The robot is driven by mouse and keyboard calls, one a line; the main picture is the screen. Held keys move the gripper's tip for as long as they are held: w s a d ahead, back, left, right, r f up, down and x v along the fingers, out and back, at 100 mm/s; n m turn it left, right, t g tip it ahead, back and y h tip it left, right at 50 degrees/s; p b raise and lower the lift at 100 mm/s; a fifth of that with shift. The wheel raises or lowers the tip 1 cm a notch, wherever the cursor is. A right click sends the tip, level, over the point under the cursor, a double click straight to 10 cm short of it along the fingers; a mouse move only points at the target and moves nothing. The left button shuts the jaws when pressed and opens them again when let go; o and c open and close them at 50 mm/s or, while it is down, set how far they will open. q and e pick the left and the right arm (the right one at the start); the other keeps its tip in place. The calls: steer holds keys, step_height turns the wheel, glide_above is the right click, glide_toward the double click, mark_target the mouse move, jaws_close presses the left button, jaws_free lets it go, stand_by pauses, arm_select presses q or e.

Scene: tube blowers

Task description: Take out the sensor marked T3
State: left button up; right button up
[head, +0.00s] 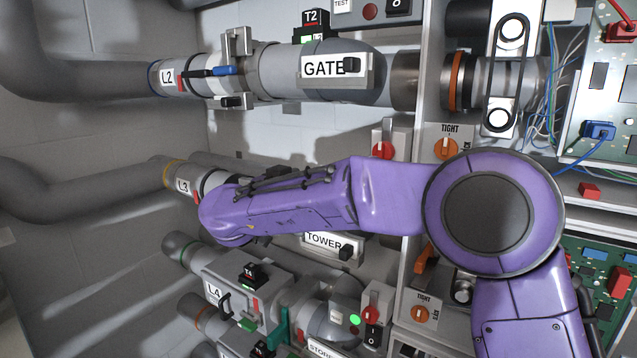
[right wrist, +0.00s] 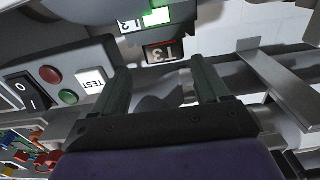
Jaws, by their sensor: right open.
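The sensor marked T3 (right wrist: 162,53) shows in the right wrist view as a dark block with its label upside down and a red-edged face. My right gripper (right wrist: 158,66) is open and empty, with its two fingers pointing at the T3 block. The block appears between and just beyond the fingertips, and I cannot tell whether they touch it. In the head view my right arm covers the L3 line (head: 182,186), hiding T3 and the gripper. My left gripper is not in view.
A block with a green light (right wrist: 156,17) sits beyond T3. A panel (right wrist: 60,85) with a switch, buttons and a TEST label stands left of the fingers. In the head view, sensor T2 (head: 311,18) is above and T4 (head: 249,273) below; a TOWER plate (head: 325,242) is under my arm.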

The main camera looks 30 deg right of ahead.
steer(key=shift+x, duration=1.2)
steer(key=shift+w+a+r, duration=0.3)
steer(key=shift+w+r, duration=0.05)
steer(key=shift+r, duration=0.35)
steer(key=shift+w+d+f, duration=0.2)
steer(key=shift+w+d, duration=0.1)
steer(key=d, duration=0.1)
steer(key=w+d+f, duration=0.1)
steer(key=shift+w+d+f, duration=0.15)
steer(key=shift+d+f, duration=0.15)
steer(key=shift+d, duration=0.1)
steer(key=shift+c, duration=1.2)
steer(key=shift+d+f, duration=0.25)
steer(key=shift+d, duration=0.65)
steer(key=c, duration=0.5)
steer(key=shift+d, duration=0.15)
steer(key=c, duration=0.3)
steer(key=shift+s+a+r, duration=0.1)
steer(key=shift+a, duration=0.45)
steer(key=shift+s+a+r, duration=0.1)
steer(key=shift+a+r, duration=0.05)
steer(key=shift+a, duration=0.45)
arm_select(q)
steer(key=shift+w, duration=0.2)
